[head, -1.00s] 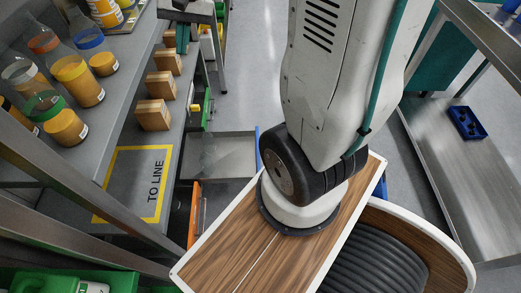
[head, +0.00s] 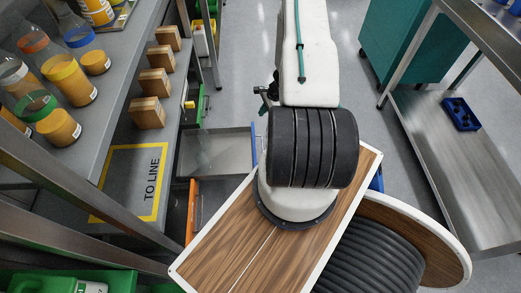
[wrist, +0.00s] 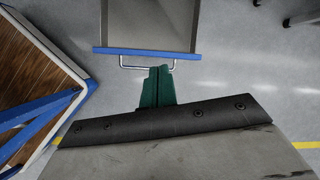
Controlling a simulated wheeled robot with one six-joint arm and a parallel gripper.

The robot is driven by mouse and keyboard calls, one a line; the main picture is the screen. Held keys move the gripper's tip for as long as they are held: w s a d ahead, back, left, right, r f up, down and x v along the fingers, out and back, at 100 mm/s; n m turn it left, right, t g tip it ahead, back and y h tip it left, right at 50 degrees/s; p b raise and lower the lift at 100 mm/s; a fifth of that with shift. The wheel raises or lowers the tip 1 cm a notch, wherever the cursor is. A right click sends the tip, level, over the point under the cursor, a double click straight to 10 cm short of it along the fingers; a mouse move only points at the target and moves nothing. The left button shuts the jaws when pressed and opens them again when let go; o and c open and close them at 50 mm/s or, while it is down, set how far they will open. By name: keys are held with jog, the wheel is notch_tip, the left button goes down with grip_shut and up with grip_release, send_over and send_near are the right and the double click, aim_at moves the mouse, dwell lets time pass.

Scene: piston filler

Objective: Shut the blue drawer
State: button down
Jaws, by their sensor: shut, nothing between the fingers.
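The blue drawer (head: 216,152) stands open in the head view, pulled out to the right from under the grey bench, its grey tray empty. Its blue front (wrist: 150,51) and silver bar handle (wrist: 147,67) show at the top of the wrist view. My gripper (wrist: 160,72) has its teal fingers shut and empty. The fingertips point at the drawer front and overlap the handle in the wrist view; I cannot tell whether they touch it. In the head view my arm hides most of the gripper.
An orange drawer front (head: 191,211) and a green one (head: 200,105) sit along the same bench (head: 129,185). A steel shelf (head: 455,185) with a blue tray (head: 460,113) is at right.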

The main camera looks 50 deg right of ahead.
jog(key=s+a+f+m, duration=0.1)
jog(key=s+f+m, duration=0.2)
jog(key=s+f, duration=0.8)
jog(key=w+x, duration=0.1)
jog(key=x, duration=0.8)
jog(key=w+r+x, duration=0.1)
jog(key=x, duration=0.3)
jog(key=shift+w+a+f, duration=0.15)
jog(key=shift+w+a, duration=0.25)
jog(key=shift+a, duration=0.05)
jog(key=shift+w+a+m, duration=0.3)
jog(key=shift+w, duration=0.1)
jog(key=shift+w, duration=0.1)
